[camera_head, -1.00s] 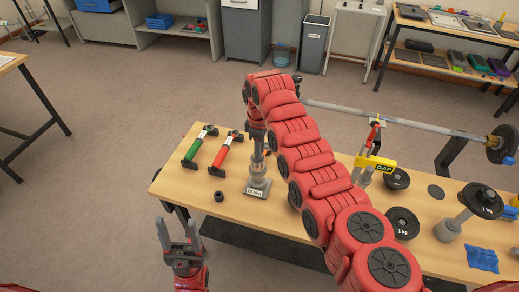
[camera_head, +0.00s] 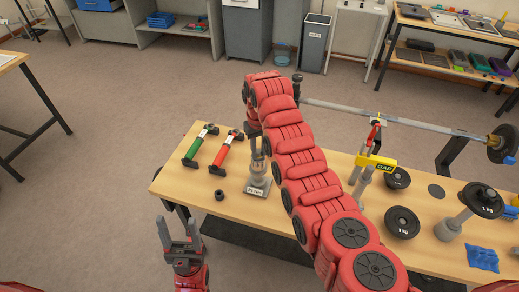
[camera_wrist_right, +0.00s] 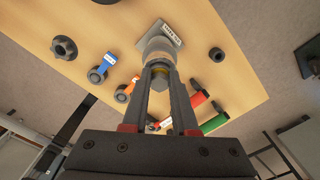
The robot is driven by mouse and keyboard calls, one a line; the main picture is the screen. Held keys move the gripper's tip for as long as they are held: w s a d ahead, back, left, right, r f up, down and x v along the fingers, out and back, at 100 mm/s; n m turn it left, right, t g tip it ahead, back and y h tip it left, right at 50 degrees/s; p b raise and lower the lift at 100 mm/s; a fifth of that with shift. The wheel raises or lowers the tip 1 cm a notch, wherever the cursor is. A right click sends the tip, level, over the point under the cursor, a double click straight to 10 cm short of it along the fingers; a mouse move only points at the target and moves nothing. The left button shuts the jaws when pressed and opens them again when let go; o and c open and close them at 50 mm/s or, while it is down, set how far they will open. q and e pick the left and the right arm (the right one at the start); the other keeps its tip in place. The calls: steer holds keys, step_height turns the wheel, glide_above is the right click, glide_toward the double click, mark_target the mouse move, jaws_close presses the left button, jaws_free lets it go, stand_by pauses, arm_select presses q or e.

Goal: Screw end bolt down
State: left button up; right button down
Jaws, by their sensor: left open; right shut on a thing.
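A grey stand (camera_head: 257,188) with a white label on its square foot is on the wooden table, left of centre. A grey hex bolt (camera_wrist_right: 159,82) at the top of this stand shows between the fingers in the right wrist view. My right gripper (camera_wrist_right: 161,75) is shut on the bolt, pointing down at the stand; in the head view it (camera_head: 256,150) is partly hidden by my arm. My left gripper (camera_head: 180,228) is open and empty, off the table's front left edge. How deep the bolt sits cannot be told.
A black nut (camera_head: 219,195) lies left of the stand. A green-handled tool (camera_head: 199,146) and a red-handled tool (camera_head: 226,152) lie behind it. A yellow gauge marked GAP (camera_head: 376,162), weight plates (camera_head: 402,222) and a blue cloth (camera_head: 482,259) are to the right. A long bar (camera_head: 400,121) runs behind.

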steer(key=c, duration=0.9)
jaws_free()
steer(key=shift+s+f, duration=0.1)
steer(key=shift+f, duration=0.05)
steer(key=shift+c, duration=0.2)
steer(key=o, duration=0.3)
steer(key=shift+a, duration=0.1)
steer(key=shift+o, duration=0.2)
steer(key=shift+d, duration=0.2)
